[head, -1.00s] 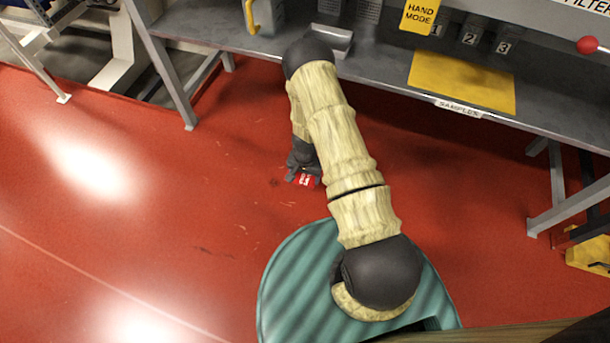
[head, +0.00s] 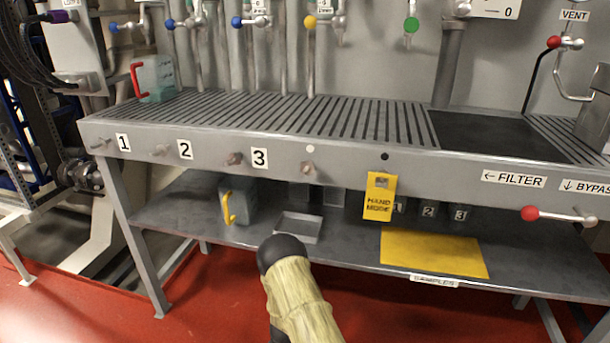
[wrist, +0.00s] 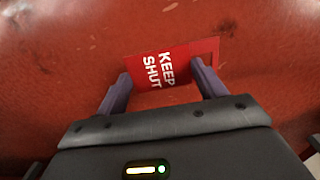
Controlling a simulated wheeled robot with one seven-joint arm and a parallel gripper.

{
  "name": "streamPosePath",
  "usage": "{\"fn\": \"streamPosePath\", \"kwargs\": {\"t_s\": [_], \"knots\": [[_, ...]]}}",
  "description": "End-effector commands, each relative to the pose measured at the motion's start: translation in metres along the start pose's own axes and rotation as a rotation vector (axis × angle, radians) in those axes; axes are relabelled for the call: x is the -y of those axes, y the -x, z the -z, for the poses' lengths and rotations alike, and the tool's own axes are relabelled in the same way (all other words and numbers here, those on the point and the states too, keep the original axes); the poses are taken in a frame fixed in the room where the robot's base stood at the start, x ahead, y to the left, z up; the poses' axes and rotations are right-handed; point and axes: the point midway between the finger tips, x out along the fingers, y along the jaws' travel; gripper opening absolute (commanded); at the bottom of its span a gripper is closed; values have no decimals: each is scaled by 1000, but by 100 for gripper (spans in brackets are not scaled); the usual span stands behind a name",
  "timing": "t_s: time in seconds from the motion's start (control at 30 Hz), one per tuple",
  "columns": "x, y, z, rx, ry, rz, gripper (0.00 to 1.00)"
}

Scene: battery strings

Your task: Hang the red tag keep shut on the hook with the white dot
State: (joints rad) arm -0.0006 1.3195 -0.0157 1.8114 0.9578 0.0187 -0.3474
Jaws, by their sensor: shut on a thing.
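The red tag with white KEEP SHUT lettering (wrist: 162,68) is between the two fingers of my gripper (wrist: 160,85) in the wrist view, with red floor behind it. My gripper is shut on it. In the head view the gripper and tag are out of sight; only part of my arm shows at the bottom. The hook with the white dot (head: 309,169) sticks out of the bench's front rail, right of the number 3 label. The white dot (head: 310,149) is just above it. That hook is bare.
A yellow HAND MODE tag (head: 380,196) hangs under the black dot (head: 385,156). Bare pegs stand beside labels 1, 2 and 3 (head: 259,158). A red-knobbed lever (head: 530,213) projects at right. The lower shelf (head: 350,243) holds a tray (head: 299,227) and a yellow mat (head: 433,256).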

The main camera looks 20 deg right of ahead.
Motion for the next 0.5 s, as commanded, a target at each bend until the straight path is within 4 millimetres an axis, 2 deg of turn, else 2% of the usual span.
{"fn": "streamPosePath", "kwargs": {"t_s": [0.17,0.27,0.37,0.5], "knots": [[1,4,1,-1,5,0,45],[5,20,4,-3,30,2,45],[11,51,10,-6,79,2,45],[21,113,18,-7,178,3,45]]}}
